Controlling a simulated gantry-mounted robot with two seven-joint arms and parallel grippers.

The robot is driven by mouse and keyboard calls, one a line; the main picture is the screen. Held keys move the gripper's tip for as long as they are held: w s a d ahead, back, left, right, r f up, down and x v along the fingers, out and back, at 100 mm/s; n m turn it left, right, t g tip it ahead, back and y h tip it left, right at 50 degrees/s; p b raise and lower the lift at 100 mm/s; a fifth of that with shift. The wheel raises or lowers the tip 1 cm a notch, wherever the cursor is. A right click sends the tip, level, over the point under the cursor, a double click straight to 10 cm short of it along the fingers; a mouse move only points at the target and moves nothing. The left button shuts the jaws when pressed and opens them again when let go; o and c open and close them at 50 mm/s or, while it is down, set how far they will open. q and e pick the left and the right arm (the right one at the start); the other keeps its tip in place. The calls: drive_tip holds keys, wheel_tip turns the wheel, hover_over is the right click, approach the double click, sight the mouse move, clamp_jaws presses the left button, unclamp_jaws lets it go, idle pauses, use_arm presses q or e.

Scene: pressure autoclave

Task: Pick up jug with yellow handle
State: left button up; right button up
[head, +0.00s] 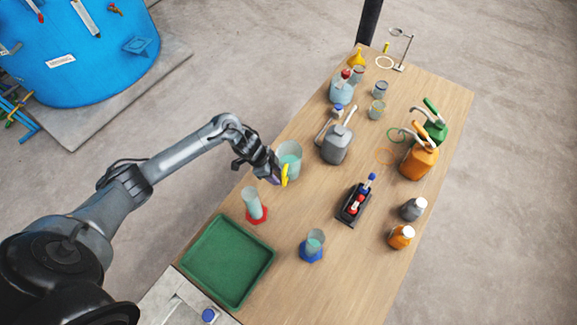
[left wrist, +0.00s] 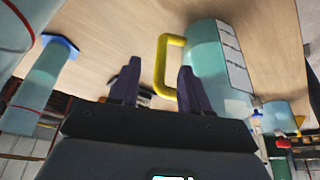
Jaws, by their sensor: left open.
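The jug (head: 290,152) is a clear teal-tinted vessel with a yellow handle (head: 285,175), standing near the left edge of the wooden table. In the left wrist view the yellow handle (left wrist: 163,62) is a squared loop on the side of the jug (left wrist: 208,60). My left gripper (head: 276,176) is at the handle side of the jug. Its two dark fingers (left wrist: 156,84) are apart, with the lower part of the handle showing between them, nearer the right finger. I cannot tell whether a finger touches it. My right gripper is not in view.
A cylinder on a red base (head: 252,204) stands close by, with a green tray (head: 228,261) in front of it. A grey jerrycan (head: 337,145) is right of the jug. A beaker on a blue base (head: 314,242) and a dark rack (head: 353,205) stand further right. Table between them is clear.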

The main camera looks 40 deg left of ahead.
use_arm(q)
drive_tip(key=shift+x, duration=2.85)
drive_tip(key=shift+a, duration=0.1)
clamp_jaws()
